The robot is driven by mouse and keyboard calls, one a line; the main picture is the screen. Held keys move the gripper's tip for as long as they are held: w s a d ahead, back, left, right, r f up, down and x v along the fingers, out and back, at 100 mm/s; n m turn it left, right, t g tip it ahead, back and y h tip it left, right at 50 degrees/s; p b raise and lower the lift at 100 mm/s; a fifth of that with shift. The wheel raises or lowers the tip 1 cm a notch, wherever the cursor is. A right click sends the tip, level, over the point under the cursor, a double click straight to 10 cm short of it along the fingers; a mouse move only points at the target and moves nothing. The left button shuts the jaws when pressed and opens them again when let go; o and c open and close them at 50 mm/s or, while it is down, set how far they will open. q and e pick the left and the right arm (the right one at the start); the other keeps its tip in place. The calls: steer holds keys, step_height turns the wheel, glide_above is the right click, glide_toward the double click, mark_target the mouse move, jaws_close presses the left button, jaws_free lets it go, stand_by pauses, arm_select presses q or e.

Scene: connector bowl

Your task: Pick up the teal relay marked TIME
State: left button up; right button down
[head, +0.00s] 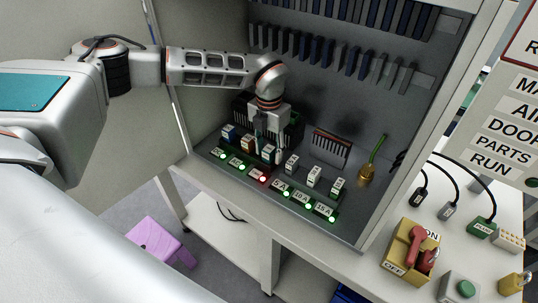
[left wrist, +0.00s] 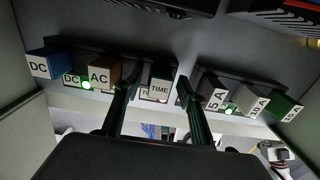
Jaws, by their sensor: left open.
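The teal relay marked TIME (left wrist: 160,88) stands in the relay row, between the two fingers of my left gripper (left wrist: 156,88) in the left wrist view. The fingers are apart, and I cannot tell whether they touch its sides. In the head view the relay (head: 268,155) shows pale, just below my left gripper (head: 262,137), which points down into the cabinet. The red lamp (head: 263,180) in front of it is lit. My right gripper is not in view.
The brown AC relay (left wrist: 103,73) and blue DC relay (left wrist: 40,65) stand left of TIME. The 5 A (left wrist: 214,92), 10 A (left wrist: 254,101) and 15 A (left wrist: 285,107) relays stand right. Lamps before these glow green. A switch box (head: 410,253) sits outside the cabinet.

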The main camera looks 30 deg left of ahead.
arm_select(q)
steer(key=shift+c, duration=0.3)
jaws_close()
